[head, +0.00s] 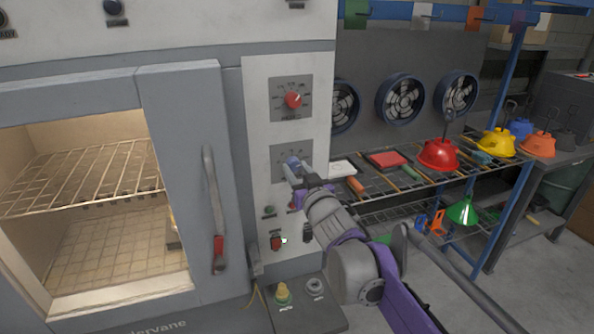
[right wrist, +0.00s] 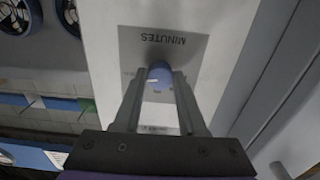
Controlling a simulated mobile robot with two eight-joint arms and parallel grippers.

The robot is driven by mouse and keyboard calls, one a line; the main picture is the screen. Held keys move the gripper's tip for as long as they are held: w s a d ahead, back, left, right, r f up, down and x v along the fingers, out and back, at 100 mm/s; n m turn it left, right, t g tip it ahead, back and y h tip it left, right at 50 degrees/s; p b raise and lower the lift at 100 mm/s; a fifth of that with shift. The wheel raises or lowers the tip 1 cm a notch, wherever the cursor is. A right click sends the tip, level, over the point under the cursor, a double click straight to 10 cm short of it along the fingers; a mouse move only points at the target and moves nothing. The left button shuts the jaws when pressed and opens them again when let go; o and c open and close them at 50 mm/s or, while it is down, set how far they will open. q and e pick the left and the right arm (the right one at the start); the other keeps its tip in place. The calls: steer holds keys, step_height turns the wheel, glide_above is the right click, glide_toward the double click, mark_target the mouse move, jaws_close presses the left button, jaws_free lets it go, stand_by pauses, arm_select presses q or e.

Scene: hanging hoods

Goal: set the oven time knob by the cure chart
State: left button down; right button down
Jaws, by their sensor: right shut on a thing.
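The oven (head: 185,60) fills the left of the head view, with a control panel at its right side. A red knob (head: 293,100) with a dial plate sits high on the panel. Below it is the blue time knob (right wrist: 160,74), on a plate (right wrist: 190,48) marked MINUTES that appears upside down in the right wrist view. My right gripper (head: 293,166) is shut on the blue knob, one finger on each side of it. The knob's pointer and most dial marks are hidden or too small to read. My left gripper is not in view. I cannot make out a cure chart.
The oven's grey door (head: 187,130) has a red-tipped handle (head: 214,210); wire racks show inside. To the right, a wire shelf (head: 385,190) holds a red hood (head: 438,154) and tools. Yellow (head: 495,142) and orange hoods (head: 537,145) stand beyond. Fans (head: 402,98) line the back panel.

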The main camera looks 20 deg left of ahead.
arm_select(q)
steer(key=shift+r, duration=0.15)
arm_select(e)
steer(key=shift+n, duration=0.3)
steer(key=n+p, duration=0.3)
steer(key=n, duration=0.2)
steer(key=shift+r, duration=0.1)
steer(key=n+p, duration=0.3)
steer(key=n, duration=0.3)
steer(key=shift+r+n, duration=0.1)
steer(key=shift+n, duration=0.2)
steer(key=n+p, duration=0.3)
steer(key=n, duration=0.3)
steer(key=shift+w+r+p, duration=0.1)
steer(key=shift+p, duration=0.3)
steer(key=n+p, duration=0.1)
steer(key=n, duration=0.2)
steer(key=shift+n+p, duration=0.3)
arm_select(q)
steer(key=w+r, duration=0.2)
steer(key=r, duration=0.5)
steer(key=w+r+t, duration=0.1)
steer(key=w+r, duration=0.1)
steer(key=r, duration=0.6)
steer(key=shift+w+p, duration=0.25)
steer(key=shift+p, duration=0.2)
arm_select(e)
steer(key=shift+n, duration=1)
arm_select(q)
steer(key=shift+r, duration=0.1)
